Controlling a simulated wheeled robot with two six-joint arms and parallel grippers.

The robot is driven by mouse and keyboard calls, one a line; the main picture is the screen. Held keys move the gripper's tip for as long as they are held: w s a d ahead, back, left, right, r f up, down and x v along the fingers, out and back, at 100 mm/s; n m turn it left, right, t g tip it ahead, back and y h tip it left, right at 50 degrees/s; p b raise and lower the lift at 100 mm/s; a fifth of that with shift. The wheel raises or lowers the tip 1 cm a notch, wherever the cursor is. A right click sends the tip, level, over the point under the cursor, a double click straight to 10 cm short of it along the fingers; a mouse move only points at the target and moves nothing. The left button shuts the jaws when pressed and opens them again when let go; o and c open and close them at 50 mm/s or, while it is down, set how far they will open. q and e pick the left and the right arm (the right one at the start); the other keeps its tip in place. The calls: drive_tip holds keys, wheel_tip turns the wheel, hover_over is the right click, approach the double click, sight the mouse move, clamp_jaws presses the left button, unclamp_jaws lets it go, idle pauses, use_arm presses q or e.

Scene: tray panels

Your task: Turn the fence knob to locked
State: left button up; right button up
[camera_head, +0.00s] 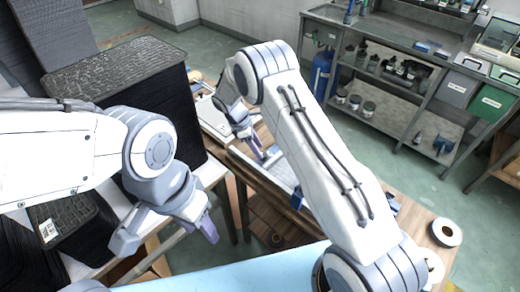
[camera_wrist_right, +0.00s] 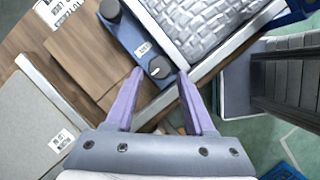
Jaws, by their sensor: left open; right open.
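In the right wrist view a blue fence block (camera_wrist_right: 128,36) lies along a metal-edged frame. It carries a round black knob (camera_wrist_right: 158,68) with a small pale mark, and a white label sits beside it. A second black knob (camera_wrist_right: 110,10) is at the block's far end. My right gripper (camera_wrist_right: 159,74) is open, with its purple fingers on either side of the nearer knob; I cannot tell whether they touch it. In the head view my right gripper (camera_head: 256,150) is over the work table, mostly hidden by its arm. My left gripper (camera_head: 168,232) hangs open and empty, away from the fence.
A grey woven panel (camera_wrist_right: 205,25) lies in the frame beside the fence. A tall stack of black panels (camera_head: 120,70) stands between my arms. A tape roll (camera_head: 446,232) lies on the table at right. Shelves (camera_head: 400,90) stand behind, across open floor.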

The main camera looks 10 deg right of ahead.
drive_tip(key=shift+x, duration=1.25)
clamp_jaws()
